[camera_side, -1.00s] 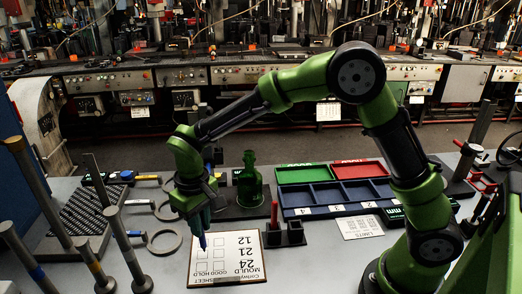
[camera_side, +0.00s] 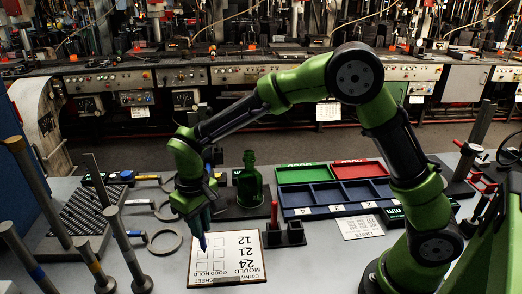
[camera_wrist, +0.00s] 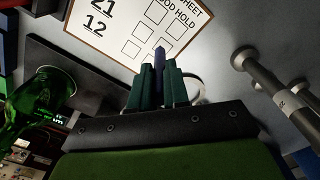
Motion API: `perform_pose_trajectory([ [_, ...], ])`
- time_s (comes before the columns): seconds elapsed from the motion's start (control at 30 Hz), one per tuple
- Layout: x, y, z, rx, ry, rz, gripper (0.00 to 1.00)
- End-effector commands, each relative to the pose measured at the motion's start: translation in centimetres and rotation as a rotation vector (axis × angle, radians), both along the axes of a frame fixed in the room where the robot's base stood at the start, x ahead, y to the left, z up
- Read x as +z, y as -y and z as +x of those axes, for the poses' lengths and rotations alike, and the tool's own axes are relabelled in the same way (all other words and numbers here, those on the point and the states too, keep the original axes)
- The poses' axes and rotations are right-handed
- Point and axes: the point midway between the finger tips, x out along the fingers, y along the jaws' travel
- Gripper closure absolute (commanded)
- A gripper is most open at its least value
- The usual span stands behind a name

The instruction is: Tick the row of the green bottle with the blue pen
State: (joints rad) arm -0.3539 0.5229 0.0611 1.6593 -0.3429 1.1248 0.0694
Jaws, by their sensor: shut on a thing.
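The white sheet (camera_side: 235,270) lies flat on the bench and reads upside down in the side view. It lists 24, 21 and 12 with GOOD and HOLD box columns; I see no clear mark in the boxes, and the pen hides part of them. My gripper (camera_wrist: 158,78) is shut on the blue pen (camera_wrist: 159,57), which points down over the box area; the side view shows the pen (camera_side: 203,240) too. I cannot tell whether its tip touches the paper. The green bottle (camera_side: 249,185) stands upright on a dark base behind the sheet; the wrist view shows it (camera_wrist: 40,95) at left.
A black holder (camera_side: 285,236) with a red pen (camera_side: 274,214) stands right of the sheet. Blue trays (camera_side: 330,196), with green and red ones behind, and a limits card (camera_side: 360,227) lie farther right. Metal posts (camera_side: 127,250) and rings (camera_side: 165,241) are at left.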

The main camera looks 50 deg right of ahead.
Motion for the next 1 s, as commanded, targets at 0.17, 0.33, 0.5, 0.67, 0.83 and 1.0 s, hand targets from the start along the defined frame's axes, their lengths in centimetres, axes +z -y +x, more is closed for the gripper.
perform_pose_trajectory([
  [0.17, -0.21, 0.00, -0.02, 0.000, -0.001, 0.000, 1.00],
  [0.33, -0.38, 0.00, -0.02, -0.001, -0.001, 0.000, 1.00],
  [0.5, -0.55, 0.00, -0.02, 0.000, -0.001, 0.000, 1.00],
  [0.67, -0.71, 0.00, -0.02, 0.000, -0.001, 0.000, 1.00],
  [0.83, -0.82, 0.00, 0.00, 0.000, 0.000, 0.000, 1.00],
  [1.0, -0.82, 0.03, 0.09, 0.000, -0.001, 0.000, 1.00],
])
